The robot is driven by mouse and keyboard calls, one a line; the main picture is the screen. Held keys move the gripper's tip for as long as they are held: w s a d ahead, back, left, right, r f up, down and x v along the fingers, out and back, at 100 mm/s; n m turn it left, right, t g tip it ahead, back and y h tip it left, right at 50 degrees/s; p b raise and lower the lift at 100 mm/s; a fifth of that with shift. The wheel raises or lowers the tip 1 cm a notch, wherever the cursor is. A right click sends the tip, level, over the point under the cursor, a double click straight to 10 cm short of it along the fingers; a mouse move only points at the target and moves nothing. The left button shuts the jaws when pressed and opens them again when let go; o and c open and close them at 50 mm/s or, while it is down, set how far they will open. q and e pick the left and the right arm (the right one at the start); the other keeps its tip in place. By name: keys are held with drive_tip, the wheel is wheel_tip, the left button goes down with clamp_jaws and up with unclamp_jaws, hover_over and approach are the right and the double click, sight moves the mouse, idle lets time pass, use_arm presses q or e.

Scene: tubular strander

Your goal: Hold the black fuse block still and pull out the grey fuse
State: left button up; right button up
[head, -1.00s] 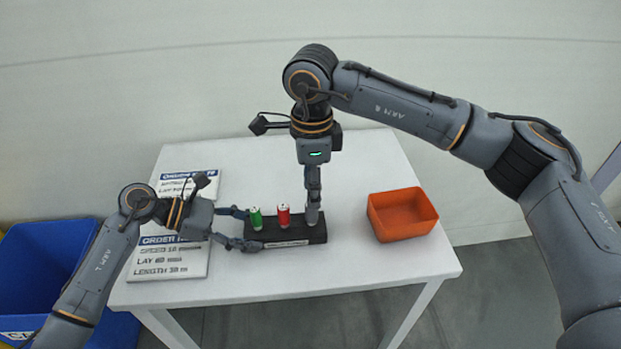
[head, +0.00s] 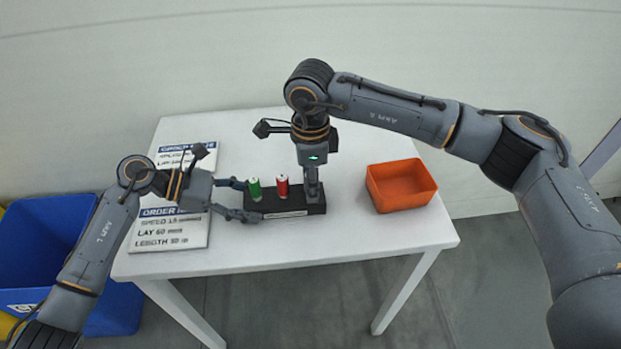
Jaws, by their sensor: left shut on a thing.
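The black fuse block (head: 284,207) lies on the white table with a green fuse (head: 255,189) and a red fuse (head: 282,187) upright in it. My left gripper (head: 248,201) is shut on the left end of the block, one finger behind it and one in front. My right gripper (head: 314,189) points straight down at the right end of the block, where the grey fuse stands. Its fingers cover the grey fuse, and I cannot tell whether they are closed on it.
An orange bin (head: 401,205) stands empty on the table right of the block. Two order signs (head: 168,232) lie at the left side of the white table (head: 350,238). A blue bin (head: 50,240) stands beyond the left edge.

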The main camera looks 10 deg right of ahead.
clamp_jaws()
drive_tip(key=shift+r, duration=0.2)
drive_tip(key=shift+r, duration=3.15)
drive_tip(key=shift+r, duration=0.15)
use_arm(q)
drive_tip(key=o, duration=1.4)
drive_tip(key=shift+r, duration=0.1)
